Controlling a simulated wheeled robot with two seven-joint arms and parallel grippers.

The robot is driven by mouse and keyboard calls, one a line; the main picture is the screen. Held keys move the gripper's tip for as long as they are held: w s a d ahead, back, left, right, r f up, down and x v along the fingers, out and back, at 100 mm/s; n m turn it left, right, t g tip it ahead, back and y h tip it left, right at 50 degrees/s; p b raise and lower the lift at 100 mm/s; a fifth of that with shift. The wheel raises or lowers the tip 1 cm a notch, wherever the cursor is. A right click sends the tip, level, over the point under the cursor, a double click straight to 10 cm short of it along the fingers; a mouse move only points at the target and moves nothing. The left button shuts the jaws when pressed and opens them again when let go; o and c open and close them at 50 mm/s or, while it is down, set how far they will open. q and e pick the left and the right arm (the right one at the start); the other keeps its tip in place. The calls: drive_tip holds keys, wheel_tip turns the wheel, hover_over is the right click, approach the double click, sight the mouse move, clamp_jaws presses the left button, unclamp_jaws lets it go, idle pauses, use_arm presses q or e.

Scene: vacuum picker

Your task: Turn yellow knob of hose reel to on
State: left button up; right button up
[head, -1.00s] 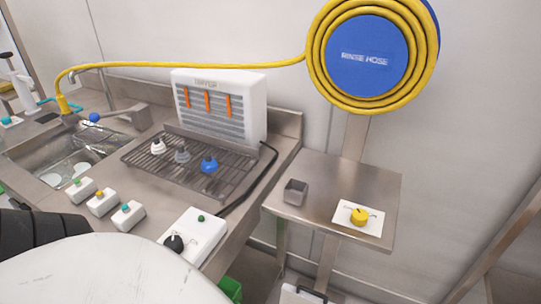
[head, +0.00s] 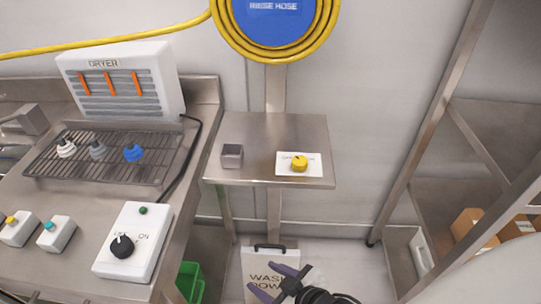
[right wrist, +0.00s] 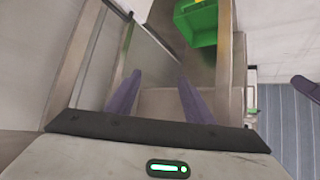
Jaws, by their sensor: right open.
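The yellow knob (head: 299,163) sits on a white plate (head: 284,170) on the small steel shelf (head: 262,131) below the hose reel. The hose reel (head: 275,12) is a blue disc labelled RINSE HOSE with yellow hose coiled around it, cut off at the top of the head view. My right gripper (head: 277,288) is low in the head view, below and in front of the shelf, apart from the knob. Its two purple fingers are spread and empty; they also show in the right wrist view (right wrist: 158,98). The knob does not show in the right wrist view. My left gripper is not in view.
A small grey metal cube (head: 232,155) stands left of the knob. A steel rack (head: 437,130) stands at right.

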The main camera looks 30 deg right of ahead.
drive_tip(key=w+a+r+n+t+y, duration=0.25)
drive_tip(key=w+a+r, duration=0.2)
drive_tip(key=r, duration=0.45)
drive_tip(key=w+a+r+n+t+y+b, duration=0.1)
drive_tip(key=w+a+r+n+t, duration=0.1)
drive_tip(key=w+a+r+n, duration=0.35)
drive_tip(key=w+a+r+n+t+y, duration=0.2)
drive_tip(key=w+r, duration=0.3)
drive_tip(key=r, duration=0.7)
drive_tip(key=s+a+r+n+g+y, duration=0.45)
drive_tip(key=a+n+y, duration=0.2)
drive_tip(key=n, duration=0.45)
drive_tip(key=s+a+r+n+g+y, duration=0.3)
drive_tip(key=a+r+n+g+y, duration=0.3)
drive_tip(key=n, duration=0.5)
drive_tip(key=n+g+h, duration=0.6)
drive_tip(key=n+h, duration=0.9)
drive_tip(key=h, duration=0.6)
approach(300, 160)
wheel_tip(300, 160, down, 9)
drive_tip(key=shift+s+r, duration=0.1)
drive_tip(key=shift+r, duration=0.1)
